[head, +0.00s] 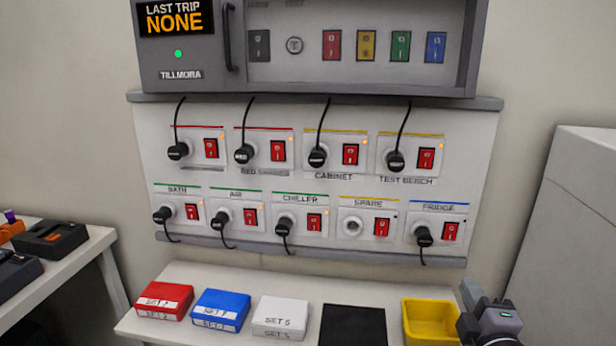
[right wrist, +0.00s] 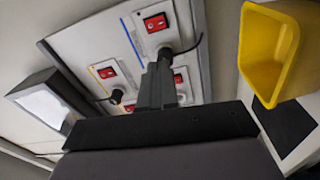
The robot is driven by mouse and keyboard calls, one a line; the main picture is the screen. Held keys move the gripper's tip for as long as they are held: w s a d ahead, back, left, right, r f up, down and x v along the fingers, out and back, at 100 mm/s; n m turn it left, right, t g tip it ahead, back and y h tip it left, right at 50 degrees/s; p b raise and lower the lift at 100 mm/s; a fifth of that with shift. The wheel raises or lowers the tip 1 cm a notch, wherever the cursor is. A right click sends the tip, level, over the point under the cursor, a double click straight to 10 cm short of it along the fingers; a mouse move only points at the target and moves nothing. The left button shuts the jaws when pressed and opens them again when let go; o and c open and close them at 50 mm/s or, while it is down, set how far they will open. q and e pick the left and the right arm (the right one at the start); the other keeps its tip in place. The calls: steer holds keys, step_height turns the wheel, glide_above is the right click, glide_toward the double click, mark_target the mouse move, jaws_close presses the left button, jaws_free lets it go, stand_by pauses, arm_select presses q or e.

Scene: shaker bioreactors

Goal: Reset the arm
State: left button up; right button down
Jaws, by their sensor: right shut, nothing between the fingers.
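My right gripper (head: 472,294) is at the lower right of the head view, beside the yellow bin and below the socket panel (head: 330,182). In the right wrist view its dark fingers (right wrist: 158,80) are together with nothing between them. They point toward the panel's lower part, where red switches and a black plug show behind them. I cannot tell the exact gap to the panel; no contact is visible. My left gripper is not in view.
A shelf (head: 240,275) holds a red box (head: 164,300), blue box (head: 220,309), white box (head: 281,317), black mat (head: 353,326) and yellow bin (head: 430,322). Corded plugs sit in most sockets; the SPARE socket (head: 352,226) is empty. A breaker cabinet (head: 310,78) hangs above.

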steer(key=s+a+f+m+g+y, duration=0.2)
steer(key=s+a+f+m, duration=0.2)
steer(key=s+f, duration=0.3)
steer(key=s+a+f+m+g+y, duration=0.2)
steer(key=s+a+f+m+g, duration=0.1)
steer(key=s+f, duration=0.4)
steer(key=s+a+f+m+g+y, duration=0.1)
steer(key=s+a+f+m, duration=0.4)
steer(key=f, duration=0.7)
steer(key=shift+s+f+g+y, duration=0.15)
steer(key=shift+s+g+y, duration=0.25)
steer(key=shift+s+g, duration=0.55)
